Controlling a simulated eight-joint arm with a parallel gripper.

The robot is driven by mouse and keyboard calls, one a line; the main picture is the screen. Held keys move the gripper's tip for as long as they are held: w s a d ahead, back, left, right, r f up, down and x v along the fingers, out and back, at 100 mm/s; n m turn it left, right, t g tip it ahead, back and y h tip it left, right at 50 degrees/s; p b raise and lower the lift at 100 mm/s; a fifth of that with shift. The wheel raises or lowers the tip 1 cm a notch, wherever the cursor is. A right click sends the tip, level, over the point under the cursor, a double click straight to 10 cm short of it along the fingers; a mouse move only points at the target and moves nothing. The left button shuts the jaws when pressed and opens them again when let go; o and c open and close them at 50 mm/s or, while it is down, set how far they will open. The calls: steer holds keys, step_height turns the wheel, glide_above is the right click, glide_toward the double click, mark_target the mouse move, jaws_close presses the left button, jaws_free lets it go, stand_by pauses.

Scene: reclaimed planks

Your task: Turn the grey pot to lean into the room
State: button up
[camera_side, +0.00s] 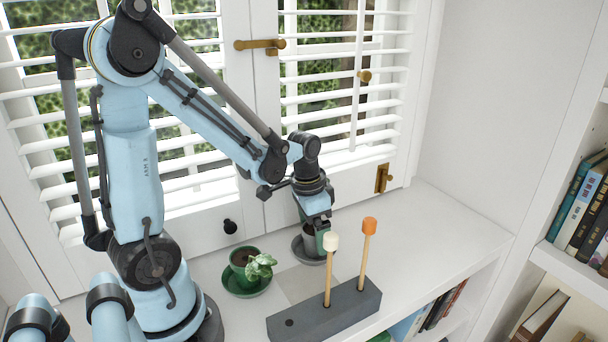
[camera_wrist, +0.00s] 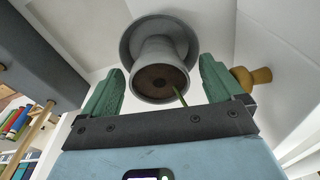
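The grey pot (camera_wrist: 155,62) stands on a grey saucer (camera_wrist: 128,40), seen from above in the wrist view with brown soil and a thin green stem inside. In the side view the pot (camera_side: 309,234) is partly hidden behind my gripper, and its saucer (camera_side: 299,250) rests on the white sill. My gripper (camera_wrist: 160,86) has its green fingers apart, one on each side of the pot, with a narrow gap showing on both sides. It also shows in the side view (camera_side: 318,228), pointing down at the pot. Most of the plant is not visible.
A green pot (camera_side: 239,262) with a leafy plant (camera_side: 260,267) stands on a green saucer (camera_side: 243,290) to the left. A dark grey block (camera_side: 345,312) with two upright sticks, white-topped (camera_side: 330,241) and orange-topped (camera_side: 370,226), stands in front. Shutters are behind; the sill is clear on the right.

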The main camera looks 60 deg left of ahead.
step_height(320, 180, up, 12)
steer(key=s, duration=0.1)
steer(key=shift+s, duration=0.25)
steer(key=d+t, duration=0.2)
steer(key=d+f+n+t, duration=0.1)
steer(key=d+t, duration=0.1)
steer(key=d, duration=0.1)
steer(key=s+d+f+t, duration=0.1)
steer(key=d, duration=0.2)
steer(key=shift+f+n+t, duration=0.1)
steer(key=shift+n+t, duration=0.3)
steer(key=shift+c, duration=0.2)
steer(key=shift+w, duration=0.1)
steer(key=shift+a, duration=0.1)
steer(key=m+g, duration=0.2)
glide_toward(308, 231)
steer(key=shift+h, duration=0.4)
steer(key=shift+w+r+x, duration=0.1)
steer(key=shift+w+x, duration=0.1)
steer(key=shift+x, duration=1.6)
steer(key=shift+w+r+x, duration=0.1)
steer(key=shift+w+x, duration=0.15)
steer(key=shift+x, duration=1.6)
steer(key=shift+w+r+x, duration=0.1)
steer(key=shift+w+x, duration=0.1)
steer(key=shift+x, duration=1.6)
steer(key=shift+a, duration=0.15)
steer(key=shift+c, duration=0.2)
